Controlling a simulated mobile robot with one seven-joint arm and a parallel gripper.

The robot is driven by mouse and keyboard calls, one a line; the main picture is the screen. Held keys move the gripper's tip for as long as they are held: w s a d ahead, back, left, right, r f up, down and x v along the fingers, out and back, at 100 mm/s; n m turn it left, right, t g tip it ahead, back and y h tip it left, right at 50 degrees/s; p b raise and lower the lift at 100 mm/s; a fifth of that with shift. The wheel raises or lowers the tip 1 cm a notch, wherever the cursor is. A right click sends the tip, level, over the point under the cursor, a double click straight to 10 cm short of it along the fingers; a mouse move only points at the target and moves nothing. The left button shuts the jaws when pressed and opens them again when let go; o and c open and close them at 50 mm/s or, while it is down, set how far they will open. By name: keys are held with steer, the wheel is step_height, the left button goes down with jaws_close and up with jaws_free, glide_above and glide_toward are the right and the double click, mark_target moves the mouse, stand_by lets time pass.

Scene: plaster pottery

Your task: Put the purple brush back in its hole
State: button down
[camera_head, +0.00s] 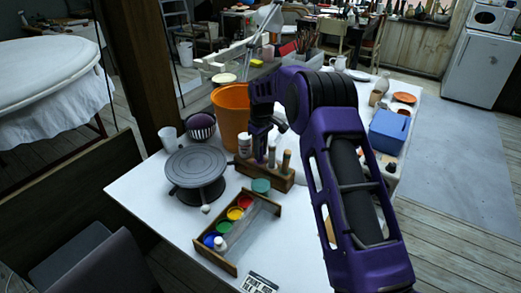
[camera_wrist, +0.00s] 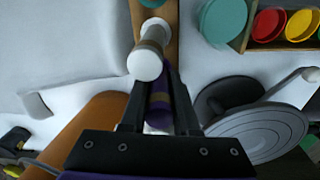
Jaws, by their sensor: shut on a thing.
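The wooden brush holder (camera_head: 268,177) stands on the white table, and one end of it shows at the top of the wrist view (camera_wrist: 172,38). My gripper (camera_head: 262,148) is above the holder, pointing down. In the wrist view, my gripper (camera_wrist: 159,112) is shut on the purple brush (camera_wrist: 158,112), which lies between the two dark fingers. The brush's far end is close to the holder; whether it is inside a hole is hidden. A pale-topped brush or tool (camera_wrist: 147,62) stands right beside it.
An orange bucket (camera_head: 230,108) stands behind the holder. A grey turntable (camera_head: 196,168) is to its left. A wooden tray with paint pots (camera_head: 245,228) lies in front. A blue box (camera_head: 388,131) is to the right. Bare table shows at the front left.

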steer(key=shift+f, duration=0.25)
stand_by(0.4)
steer(key=c, duration=0.6)
jaws_free()
steer(key=shift+r, duration=0.1)
